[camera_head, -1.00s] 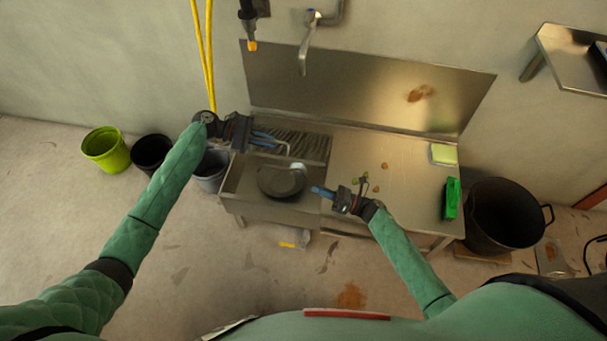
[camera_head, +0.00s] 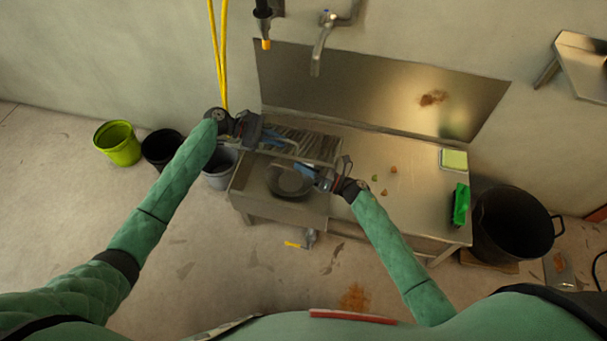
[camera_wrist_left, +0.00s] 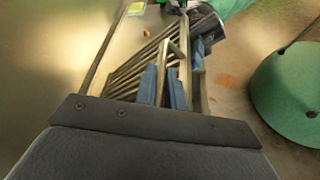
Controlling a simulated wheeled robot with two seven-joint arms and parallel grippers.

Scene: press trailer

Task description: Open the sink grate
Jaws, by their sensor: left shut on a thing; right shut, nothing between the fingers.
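The sink grate (camera_head: 318,145) is a slatted metal panel over the back part of the steel sink (camera_head: 241,182). It also shows in the left wrist view (camera_wrist_left: 127,77), with a bar running up between my blue fingers. My left gripper (camera_head: 278,142) is at the grate's left part, shut on its bar; its fingers also show in the left wrist view (camera_wrist_left: 164,88). My right gripper (camera_head: 308,172) is shut and empty, close to the grate's front right corner; whether it touches is unclear. A dark round pan (camera_head: 290,184) sits in the basin, partly hidden by the right gripper.
The steel counter (camera_head: 405,200) right of the sink holds small food scraps (camera_head: 384,192), a yellow-green sponge (camera_head: 454,159) and a green object (camera_head: 460,204). A faucet (camera_head: 321,45) hangs above. Buckets (camera_head: 118,144) stand left; a large black pot (camera_head: 510,225) stands right.

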